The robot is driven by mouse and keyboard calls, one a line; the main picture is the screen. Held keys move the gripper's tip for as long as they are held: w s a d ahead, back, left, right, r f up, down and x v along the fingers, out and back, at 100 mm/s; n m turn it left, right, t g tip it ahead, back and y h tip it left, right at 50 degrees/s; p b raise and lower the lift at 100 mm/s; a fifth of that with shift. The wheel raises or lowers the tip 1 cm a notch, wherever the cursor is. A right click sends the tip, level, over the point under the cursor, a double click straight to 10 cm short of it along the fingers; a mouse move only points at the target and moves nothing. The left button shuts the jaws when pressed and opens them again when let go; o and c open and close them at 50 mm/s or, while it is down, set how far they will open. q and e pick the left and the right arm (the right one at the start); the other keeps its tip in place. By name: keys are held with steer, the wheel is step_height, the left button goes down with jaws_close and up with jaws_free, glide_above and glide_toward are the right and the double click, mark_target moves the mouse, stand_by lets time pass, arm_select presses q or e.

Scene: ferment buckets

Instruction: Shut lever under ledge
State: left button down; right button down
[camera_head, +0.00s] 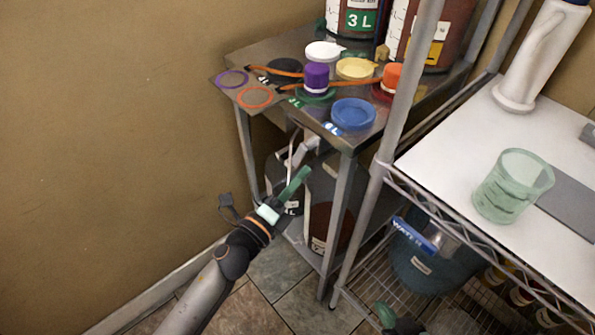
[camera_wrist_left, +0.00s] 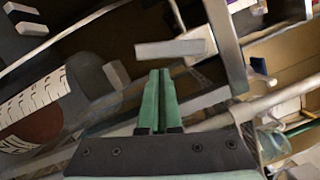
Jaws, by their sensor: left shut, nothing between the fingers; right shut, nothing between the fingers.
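My left gripper (camera_head: 295,183) has green fingers, shut and empty, beside the small metal table, below the ledge of its top (camera_head: 278,118). In the left wrist view the shut fingers (camera_wrist_left: 158,75) point at a pale grey bar-shaped lever (camera_wrist_left: 170,48) just beyond their tips. I cannot tell whether they touch it. In the head view a pale grey part, probably the same lever (camera_head: 307,147), shows under the ledge, partly hidden by the table top. My right gripper (camera_head: 386,316) is only partly visible at the bottom edge, low by the wire rack, and is shut.
Lids, caps and orange-handled items crowd the table top, including a blue lid (camera_head: 353,114). Dark containers (camera_head: 322,215) stand on its lower shelf. A rack post (camera_head: 405,95) rises to the right, with a blue water bucket (camera_head: 420,258) below. Floor at left is clear.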

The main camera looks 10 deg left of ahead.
arm_select(q)
steer(key=shift+w+a+r, duration=0.1)
steer(key=shift+w+a, duration=0.05)
steer(key=shift+a, duration=0.1)
stand_by(0.3)
steer(key=shift+w+a+m+b, duration=0.1)
steer(key=shift+m+b, duration=0.3)
steer(key=shift+b, duration=0.05)
steer(key=shift+w+a+b, duration=0.1)
steer(key=shift+b, duration=0.2)
